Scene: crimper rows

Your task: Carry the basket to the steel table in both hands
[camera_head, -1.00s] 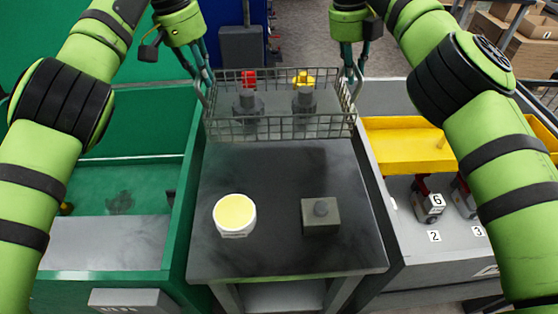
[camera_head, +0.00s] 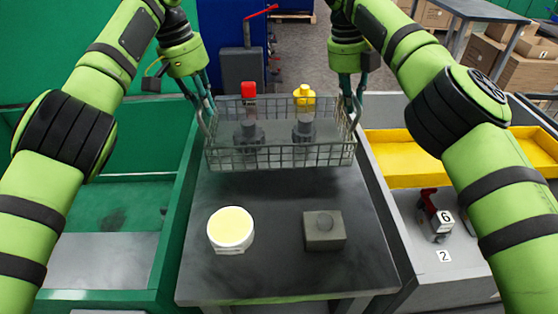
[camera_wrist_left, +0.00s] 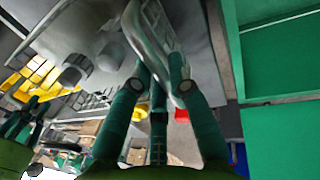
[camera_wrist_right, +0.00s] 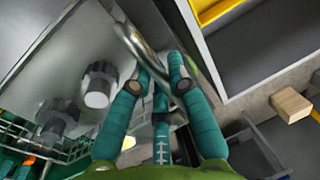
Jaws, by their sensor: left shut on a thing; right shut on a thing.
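The wire basket (camera_head: 280,158) is level between my two hands, over the far end of a dark bench top. Whether its bottom touches the bench is hard to tell. Inside stand two grey pieces, one with a red top (camera_head: 249,120) and one with a yellow top (camera_head: 304,115). My left gripper (camera_head: 207,108) is shut on the basket's left handle, also visible in the left wrist view (camera_wrist_left: 140,38). My right gripper (camera_head: 350,103) is shut on its right handle, seen in the right wrist view (camera_wrist_right: 130,42). A grey-topped table (camera_head: 478,9), possibly the steel table, stands far right.
On the bench (camera_head: 275,270) sit a round yellow-topped tub (camera_head: 231,230) and a grey block (camera_head: 324,231). A green-walled bin (camera_head: 120,205) flanks it on the left. A yellow tray (camera_head: 405,160) and a numbered grey surface (camera_head: 425,240) are on the right. Cardboard boxes (camera_head: 515,65) stand behind.

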